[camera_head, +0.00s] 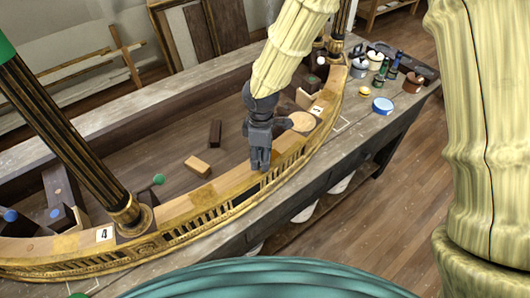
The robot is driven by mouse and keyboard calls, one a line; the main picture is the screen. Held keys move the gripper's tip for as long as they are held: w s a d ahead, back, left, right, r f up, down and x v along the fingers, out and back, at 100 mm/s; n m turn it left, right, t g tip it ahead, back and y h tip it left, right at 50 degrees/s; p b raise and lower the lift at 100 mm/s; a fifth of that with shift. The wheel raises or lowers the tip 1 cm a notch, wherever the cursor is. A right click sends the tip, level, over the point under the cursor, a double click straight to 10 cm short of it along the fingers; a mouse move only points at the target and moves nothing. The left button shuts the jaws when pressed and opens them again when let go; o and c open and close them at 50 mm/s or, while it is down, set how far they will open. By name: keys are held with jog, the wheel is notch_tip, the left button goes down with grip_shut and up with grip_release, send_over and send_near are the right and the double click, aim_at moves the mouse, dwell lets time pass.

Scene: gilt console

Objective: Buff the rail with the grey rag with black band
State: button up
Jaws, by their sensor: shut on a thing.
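The rail (218,200) is a long curved gilt strip with a pierced fretwork side, running from the lower left to the upper right. My gripper (260,163) points down at the middle stretch of the rail and is shut. A small dark grey patch shows at its fingertips, against the rail's inner top edge. I take this for the grey rag with black band, but the fingers hide most of it and I cannot make out the band. I cannot tell whether it presses on the rail.
Black and gilt columns rise at the left (67,145) and the far right end (340,22). A card marked 4 (104,234) and a green-headed peg (158,179) are near the left column. A wooden block (198,166) lies inside the curve. Jars and a blue-rimmed tin (382,105) stand at the right.

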aim_at(260, 155)
jog(key=shift+s+a+f, duration=0.15)
jog(key=shift+s+f, duration=0.1)
jog(key=shift+s+a+r, duration=0.1)
jog(key=shift+a+r, duration=0.1)
jog(key=shift+r+p, duration=0.25)
jog(key=shift+p, duration=0.2)
jog(key=shift+r+p, duration=0.75)
jog(key=shift+r, duration=2.65)
